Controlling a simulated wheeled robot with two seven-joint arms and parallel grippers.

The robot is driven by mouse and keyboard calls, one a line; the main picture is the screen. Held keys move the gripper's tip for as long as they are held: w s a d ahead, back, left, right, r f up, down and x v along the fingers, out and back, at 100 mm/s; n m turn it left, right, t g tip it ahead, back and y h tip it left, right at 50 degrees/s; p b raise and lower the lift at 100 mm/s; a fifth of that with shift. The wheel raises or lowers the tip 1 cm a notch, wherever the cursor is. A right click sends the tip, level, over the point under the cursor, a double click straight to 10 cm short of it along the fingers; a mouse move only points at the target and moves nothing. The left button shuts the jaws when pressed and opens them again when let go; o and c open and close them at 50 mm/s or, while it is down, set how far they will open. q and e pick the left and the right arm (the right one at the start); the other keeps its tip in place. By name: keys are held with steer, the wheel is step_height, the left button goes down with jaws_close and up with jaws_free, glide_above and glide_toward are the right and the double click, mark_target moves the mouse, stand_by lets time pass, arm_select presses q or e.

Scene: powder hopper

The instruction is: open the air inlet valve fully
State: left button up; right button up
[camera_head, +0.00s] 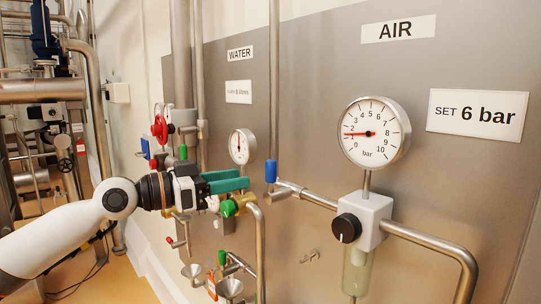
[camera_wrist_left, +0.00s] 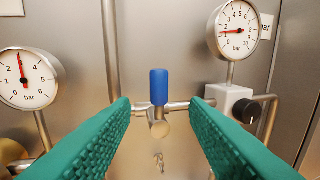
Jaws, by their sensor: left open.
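The air inlet valve has a blue handle (camera_head: 271,171), which also shows in the left wrist view (camera_wrist_left: 159,86). The handle stands upright, across the horizontal steel pipe (camera_head: 310,197) that runs toward the regulator. My left gripper (camera_head: 246,179) has green fingers, open and empty, reaching in from the left short of the handle. In the left wrist view, the fingers (camera_wrist_left: 160,104) spread either side of the valve, with the handle centred between them and apart from both. My right gripper is out of view.
A SET 6 bar sign (camera_head: 478,114) is at right. The WATER gauge (camera_head: 242,146) and a brass fitting (camera_head: 238,204) are close to my left fingers.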

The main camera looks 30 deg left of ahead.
mark_target(266, 173)
arm_select(q)
steer(key=w+d+p, duration=0.1)
steer(key=p, duration=0.1)
steer(key=w+d+r+p, duration=0.1)
steer(key=w+p, duration=0.1)
steer(key=p+x, duration=0.1)
steer(key=x, duration=0.2)
steer(key=p+x, duration=0.1)
steer(key=shift+w+d+f+p, duration=0.2)
steer(key=shift+w+f+p, duration=0.1)
steer(key=shift+f+p, duration=0.1)
steer(key=shift+w+d+f, duration=0.1)
steer(key=shift+w+d, duration=0.05)
steer(key=shift+w, duration=0.1)
steer(key=shift+c, duration=0.3)
jaws_close()
